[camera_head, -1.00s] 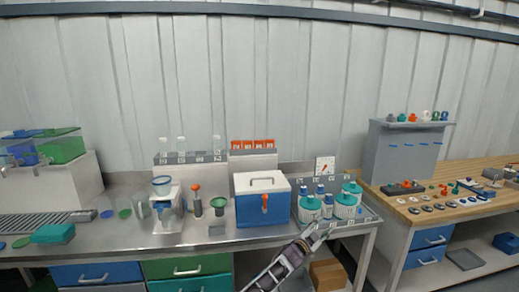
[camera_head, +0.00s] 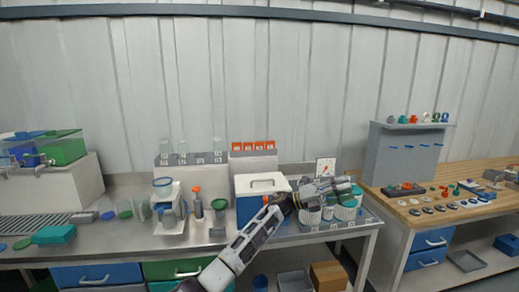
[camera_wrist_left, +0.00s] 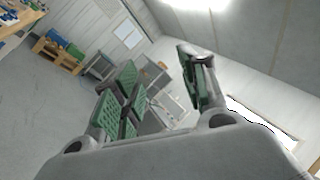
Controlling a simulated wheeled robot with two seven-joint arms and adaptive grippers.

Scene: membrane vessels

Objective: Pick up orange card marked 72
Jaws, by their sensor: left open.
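Several orange cards (camera_head: 253,146) stand in a row on top of a grey-white rack (camera_head: 253,165) against the back wall. Their markings are too small to read, so I cannot tell which one is 72. My left gripper (camera_head: 345,189) is to the right of and lower in the picture than the cards, over the teal-lidded jars. Its green-padded fingers (camera_wrist_left: 160,88) are apart in the left wrist view, with nothing between them. The cards do not show in that view. My right gripper is not in view.
A blue box with a white lid (camera_head: 262,184) stands below the cards, partly covered by my left arm. White jars (camera_head: 346,211) sit on a tray at right. A white dial (camera_head: 325,167) stands behind the gripper. A clear-bottle rack (camera_head: 190,159) is left of the cards.

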